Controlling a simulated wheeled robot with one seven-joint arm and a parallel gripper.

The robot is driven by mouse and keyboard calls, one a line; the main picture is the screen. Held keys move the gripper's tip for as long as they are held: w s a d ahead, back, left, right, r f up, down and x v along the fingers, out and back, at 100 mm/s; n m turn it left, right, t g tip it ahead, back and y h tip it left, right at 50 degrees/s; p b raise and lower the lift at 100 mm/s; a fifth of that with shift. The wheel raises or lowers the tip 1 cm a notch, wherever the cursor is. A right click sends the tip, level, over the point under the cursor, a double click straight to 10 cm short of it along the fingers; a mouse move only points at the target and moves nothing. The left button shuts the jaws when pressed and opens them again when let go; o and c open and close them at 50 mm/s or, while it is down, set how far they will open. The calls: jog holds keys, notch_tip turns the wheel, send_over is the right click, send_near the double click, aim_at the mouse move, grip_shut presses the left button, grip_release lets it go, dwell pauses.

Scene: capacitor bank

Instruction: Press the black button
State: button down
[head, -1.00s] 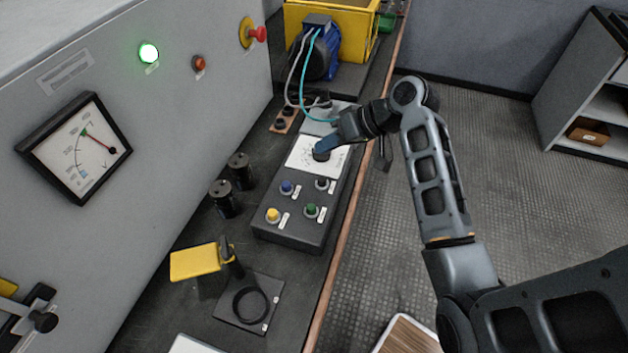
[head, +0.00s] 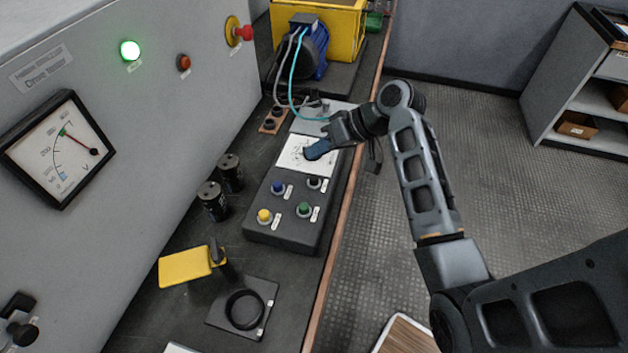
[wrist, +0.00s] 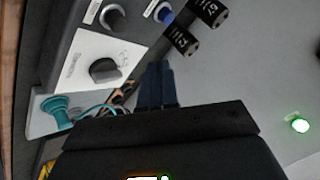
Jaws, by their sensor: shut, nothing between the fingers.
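The black button (head: 314,183) is the far right one of the buttons on a dark control box (head: 284,236) on the bench. It has a white label beside it. In the wrist view the black button (wrist: 112,17) is at the upper left, next to the blue button (wrist: 163,12). My gripper (head: 314,149) is shut and empty, over the box's white dial plate, beyond the black button in the head view. Its closed fingers (wrist: 157,85) point up the wrist view, apart from the button. The fingers partly hide the dial knob in the head view.
Blue (head: 278,187), yellow (head: 264,216) and green (head: 304,209) buttons stand close by. The white plate carries a black knob (wrist: 104,70). Two dark capacitors (head: 213,200) stand left of the box. Cables and a motor (head: 308,55) lie beyond. The cabinet wall bounds the left.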

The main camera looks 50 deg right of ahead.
aim_at(311, 177)
notch_tip(311, 177, down, 3)
jog(key=shift+f+b, duration=0.1)
jog(key=shift+b, duration=0.95)
jog(key=shift+f+b, duration=0.45)
jog(key=shift+f, duration=1)
jog(key=shift+f+b, duration=0.55)
jog(key=shift+f, duration=0.4)
dwell(1.2)
dwell(0.3)
jog(key=shift+r+p, duration=1.3)
jog(key=shift+r, duration=0.1)
